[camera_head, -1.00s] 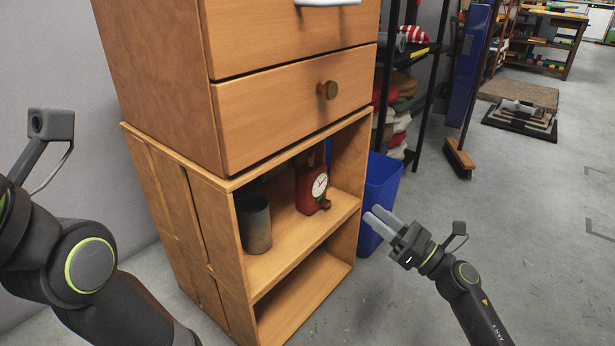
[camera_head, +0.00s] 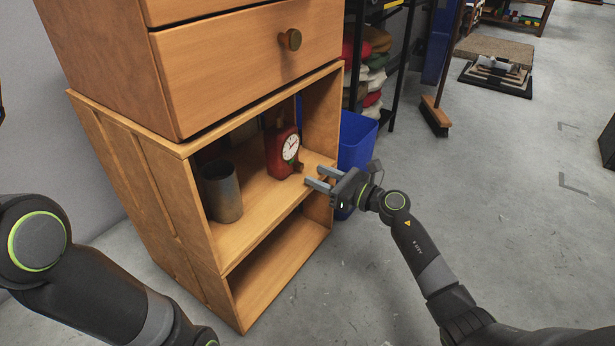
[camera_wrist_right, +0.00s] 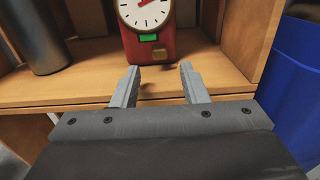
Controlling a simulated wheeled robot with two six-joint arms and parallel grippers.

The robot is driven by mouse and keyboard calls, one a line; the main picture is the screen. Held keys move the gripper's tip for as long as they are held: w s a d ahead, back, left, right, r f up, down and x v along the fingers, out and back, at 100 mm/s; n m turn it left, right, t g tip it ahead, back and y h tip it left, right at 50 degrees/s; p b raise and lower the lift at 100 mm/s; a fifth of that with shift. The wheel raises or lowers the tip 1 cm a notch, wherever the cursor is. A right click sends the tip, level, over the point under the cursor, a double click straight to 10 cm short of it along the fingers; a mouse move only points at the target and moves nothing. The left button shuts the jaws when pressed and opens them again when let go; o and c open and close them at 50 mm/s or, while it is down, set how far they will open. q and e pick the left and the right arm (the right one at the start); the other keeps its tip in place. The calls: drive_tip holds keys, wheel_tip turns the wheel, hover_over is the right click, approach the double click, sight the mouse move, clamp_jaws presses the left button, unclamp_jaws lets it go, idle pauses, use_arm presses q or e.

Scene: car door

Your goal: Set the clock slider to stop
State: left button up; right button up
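The clock (camera_head: 281,152) is red with a white round dial and stands upright on the upper shelf of the wooden shelf unit. In the right wrist view the clock (camera_wrist_right: 162,40) is at the top centre, its upper part cut off. A small green patch (camera_wrist_right: 148,38) shows under its dial; I cannot tell the slider's setting. My right gripper (camera_head: 318,179) is open and empty at the shelf's front edge, in front of the clock and apart from it. In the wrist view its fingers (camera_wrist_right: 159,72) point toward the clock's base. My left gripper is out of view; only my left arm shows.
A grey metal cup (camera_head: 222,191) stands on the shelf left of the clock. A drawer with a round knob (camera_head: 290,39) is above. The unit's right side wall (camera_head: 321,115) is close to the clock. A blue bin (camera_head: 357,140) stands to the right, with open floor beyond.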

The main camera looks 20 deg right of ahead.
sight(302, 169)
drive_tip(key=shift+b+x, duration=0.6)
drive_tip(key=shift+x, duration=1.55)
drive_tip(key=shift+c, duration=0.3)
clamp_jaws()
